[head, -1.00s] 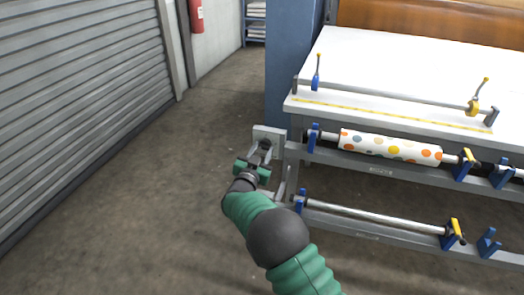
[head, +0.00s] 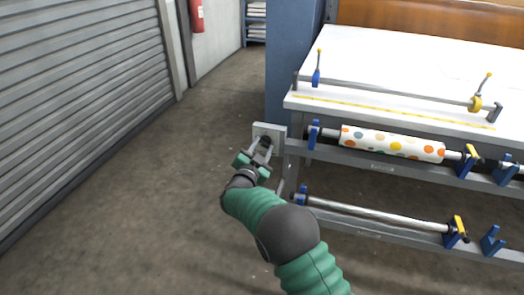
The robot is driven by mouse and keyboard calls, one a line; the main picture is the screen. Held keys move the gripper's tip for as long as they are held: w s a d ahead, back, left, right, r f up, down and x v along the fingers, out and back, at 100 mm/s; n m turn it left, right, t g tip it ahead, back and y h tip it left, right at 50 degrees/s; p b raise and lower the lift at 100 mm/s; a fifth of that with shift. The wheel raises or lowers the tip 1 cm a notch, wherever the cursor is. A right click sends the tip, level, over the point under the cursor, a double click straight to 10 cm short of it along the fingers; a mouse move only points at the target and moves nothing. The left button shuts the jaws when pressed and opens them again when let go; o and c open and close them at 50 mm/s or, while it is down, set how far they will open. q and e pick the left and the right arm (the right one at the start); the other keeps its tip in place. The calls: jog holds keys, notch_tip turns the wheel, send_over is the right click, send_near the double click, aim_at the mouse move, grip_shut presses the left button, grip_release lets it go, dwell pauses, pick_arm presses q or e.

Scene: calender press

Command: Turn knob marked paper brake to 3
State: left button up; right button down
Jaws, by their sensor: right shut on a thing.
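My right gripper (head: 264,150) is at a small grey plate (head: 276,129) fixed at the left end of the machine frame, beside the upper roller. The gripper is shut on a small dark knob in front of this plate. The knob is mostly hidden by the fingers, and its marks and pointer are too small to read. My green and dark grey right arm comes in from the bottom. My left gripper is not in view.
A dotted paper roll (head: 392,144) sits on the upper bar, and a bare metal bar (head: 375,215) lies below. A white table (head: 410,75) stands above them. The concrete floor (head: 130,210) to the left is clear up to a roller shutter (head: 75,85).

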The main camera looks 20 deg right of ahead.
jog(key=m+b, duration=0.1)
jog(key=m, duration=0.1)
jog(key=shift+f+m+b, duration=0.1)
jog(key=shift+m+b, duration=0.2)
jog(key=shift+m, duration=0.1)
jog(key=m+b, duration=0.2)
jog(key=m, duration=0.1)
jog(key=shift+m+b, duration=0.3)
jog(key=m+b, duration=0.4)
jog(key=m, duration=0.1)
jog(key=shift+m+b, duration=0.3)
jog(key=m+b, duration=1.2)
jog(key=shift+f+m+b, duration=0.1)
jog(key=shift+m+b, duration=0.2)
jog(key=shift+b, duration=0.1)
jog(key=shift+m+b, duration=1.55)
jog(key=shift+m, duration=0.15)
jog(key=c, duration=0.9)
grip_release()
jog(key=shift+w, duration=0.1)
jog(key=shift+r, duration=0.25)
